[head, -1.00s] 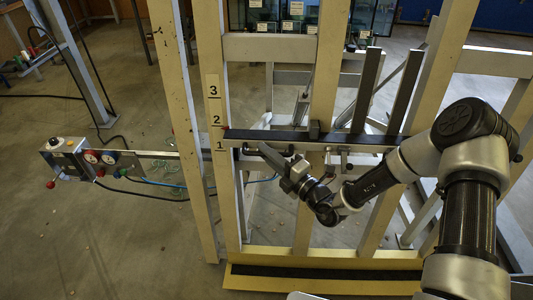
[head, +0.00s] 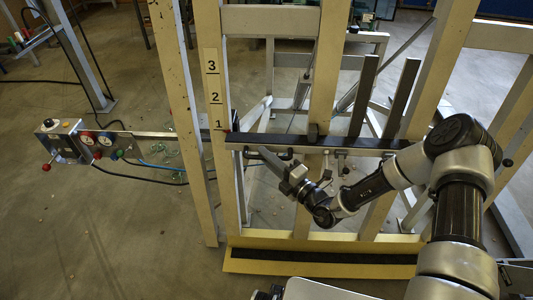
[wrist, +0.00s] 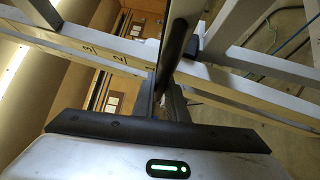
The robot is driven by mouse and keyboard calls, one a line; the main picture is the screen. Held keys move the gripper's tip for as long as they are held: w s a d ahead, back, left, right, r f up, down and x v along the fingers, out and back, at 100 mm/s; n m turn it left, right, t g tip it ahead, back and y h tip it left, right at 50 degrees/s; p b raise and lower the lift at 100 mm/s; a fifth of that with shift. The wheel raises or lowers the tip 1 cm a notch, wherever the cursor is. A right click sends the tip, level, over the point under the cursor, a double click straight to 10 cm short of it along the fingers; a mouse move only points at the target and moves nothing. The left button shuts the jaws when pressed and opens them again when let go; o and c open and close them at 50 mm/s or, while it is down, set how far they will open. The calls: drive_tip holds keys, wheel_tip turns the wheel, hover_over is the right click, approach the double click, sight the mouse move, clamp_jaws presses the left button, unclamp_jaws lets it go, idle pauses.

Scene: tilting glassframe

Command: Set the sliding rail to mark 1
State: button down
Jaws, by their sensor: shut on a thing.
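The sliding rail (head: 300,142) is a dark-topped horizontal bar across the pale frame. Its left end, with a small red tip, is beside the scale strip (head: 213,90), about level with mark 1 or slightly below it; the exact alignment is too small to tell. My gripper (head: 268,155) is just under the left part of the rail, shut on a dark bar handle. In the wrist view the dark handle (wrist: 178,45) runs up from between my fingers (wrist: 165,98), which partly hide its lower end. Sideways marks (wrist: 105,55) show left of it.
A control panel (head: 80,143) with gauges and a red knob projects to the left. Pale uprights (head: 180,120) flank the scale. Two dark posts (head: 364,95) rise from the rail. A yellow base ledge (head: 320,265) lies below. Floor at lower left is clear.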

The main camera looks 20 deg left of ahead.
drive_tip(key=c, duration=1.8)
unclamp_jaws()
drive_tip(key=shift+r, duration=0.15)
drive_tip(key=shift+o, duration=0.2)
drive_tip(key=p+v, duration=0.2)
drive_tip(key=v, duration=1.5)
drive_tip(key=shift+s+d, duration=0.15)
drive_tip(key=shift+s, duration=0.05)
